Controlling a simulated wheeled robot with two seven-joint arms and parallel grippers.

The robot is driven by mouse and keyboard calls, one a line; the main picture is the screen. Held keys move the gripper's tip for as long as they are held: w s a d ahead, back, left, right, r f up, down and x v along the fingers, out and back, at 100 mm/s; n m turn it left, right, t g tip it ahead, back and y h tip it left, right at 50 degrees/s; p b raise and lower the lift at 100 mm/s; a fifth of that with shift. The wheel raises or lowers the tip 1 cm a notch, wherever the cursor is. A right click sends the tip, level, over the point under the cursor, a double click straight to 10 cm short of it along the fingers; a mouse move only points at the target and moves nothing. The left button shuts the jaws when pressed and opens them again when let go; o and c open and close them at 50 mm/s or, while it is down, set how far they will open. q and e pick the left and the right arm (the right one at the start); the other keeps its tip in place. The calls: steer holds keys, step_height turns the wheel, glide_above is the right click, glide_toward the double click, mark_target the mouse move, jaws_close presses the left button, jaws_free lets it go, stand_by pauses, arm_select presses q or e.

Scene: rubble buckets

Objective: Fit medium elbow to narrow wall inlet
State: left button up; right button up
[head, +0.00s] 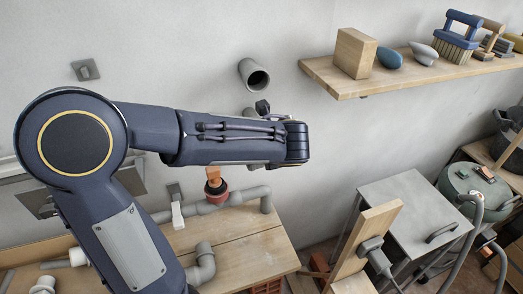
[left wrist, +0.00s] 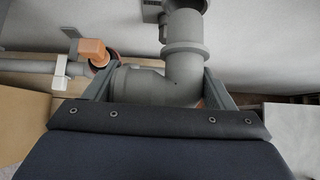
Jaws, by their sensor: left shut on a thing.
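My left gripper (left wrist: 160,76) is shut on a grey elbow (left wrist: 150,87); its fingers lie on either side of the pipe in the left wrist view. The elbow's collared arm (left wrist: 185,58) points up in that view, toward the wall. In the head view my left arm reaches across in front of the wall and hides most of the hand and elbow. A grey wall inlet (head: 254,75) with a dark open mouth sticks out above the arm. A grey pipe part (head: 249,113) shows just above my arm; whether it is an inlet or the held elbow, I cannot tell. My right gripper is not seen.
A wooden bench (head: 245,245) below carries a grey pipe run with an orange-topped valve (head: 213,183), and a loose grey elbow (head: 203,262). A wall shelf (head: 330,84) holds a block and brushes at upper right. A grey table (head: 410,205) stands right.

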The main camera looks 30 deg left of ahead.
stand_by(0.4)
arm_select(q)
steer(key=shift+w+a, duration=0.15)
steer(key=shift+a, duration=0.05)
steer(key=shift+w+a+p, duration=0.4)
steer(key=shift+w+a, duration=0.4)
steer(key=shift+a, duration=0.2)
stand_by(0.9)
steer(key=shift+w+a+p, duration=0.1)
steer(key=shift+w+p, duration=0.05)
steer(key=shift+p, duration=0.15)
steer(key=shift+w+a, duration=0.45)
steer(key=shift+a, duration=0.1)
